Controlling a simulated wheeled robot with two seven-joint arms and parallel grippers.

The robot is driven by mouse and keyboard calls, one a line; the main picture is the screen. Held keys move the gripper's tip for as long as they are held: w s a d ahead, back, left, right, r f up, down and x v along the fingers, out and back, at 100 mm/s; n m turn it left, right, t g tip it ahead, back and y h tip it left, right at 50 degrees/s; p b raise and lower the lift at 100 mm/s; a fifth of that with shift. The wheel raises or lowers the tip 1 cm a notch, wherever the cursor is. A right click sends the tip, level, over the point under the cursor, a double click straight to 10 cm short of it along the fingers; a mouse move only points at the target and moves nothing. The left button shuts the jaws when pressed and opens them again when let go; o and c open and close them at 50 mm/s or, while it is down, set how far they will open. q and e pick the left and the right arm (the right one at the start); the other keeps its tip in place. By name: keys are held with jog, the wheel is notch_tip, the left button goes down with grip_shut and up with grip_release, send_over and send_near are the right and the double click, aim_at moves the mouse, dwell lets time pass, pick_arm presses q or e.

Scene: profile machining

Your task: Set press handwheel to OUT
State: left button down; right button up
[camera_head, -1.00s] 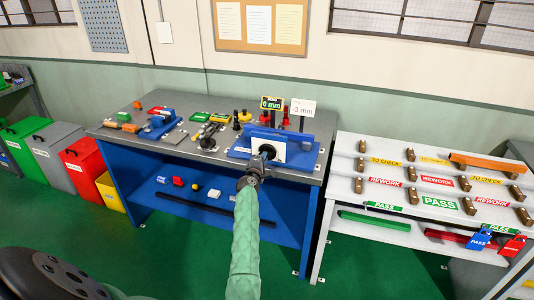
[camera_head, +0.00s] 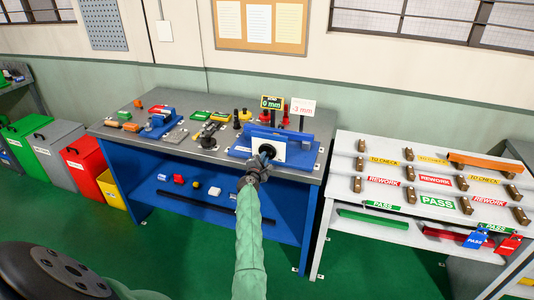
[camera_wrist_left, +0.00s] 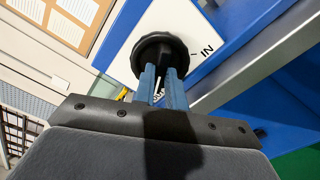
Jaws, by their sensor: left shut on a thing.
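The blue press (camera_head: 240,150) stands on the right end of the grey workbench, with a white plate (camera_head: 281,156) on its front. The black round handwheel (camera_head: 267,151) sits on that plate. In the left wrist view the handwheel (camera_wrist_left: 158,50) is close, with the word IN printed to its right. A second marking below it is mostly hidden by the fingers. My left gripper (camera_head: 261,166) is at the handwheel from the front; its two blue fingers (camera_wrist_left: 161,82) are shut on it. My right gripper is not in view.
Signs reading 0 mm (camera_head: 271,102) and -3 mm (camera_head: 302,107) stand above the press. Tools and small parts cover the bench's left and middle. A white rack (camera_head: 340,185) with labelled rows stands to the right. Coloured bins (camera_head: 85,163) stand to the left.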

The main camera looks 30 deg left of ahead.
pick_arm(q)
jog(key=shift+f, duration=0.1)
jog(key=n+p, duration=0.2)
jog(key=shift+n, duration=0.4)
jog(key=c, duration=1.6)
grip_release()
jog(key=shift+o, duration=1.4)
jog(key=shift+s, duration=0.1)
jog(key=p+v, duration=0.1)
jog(key=v, duration=0.6)
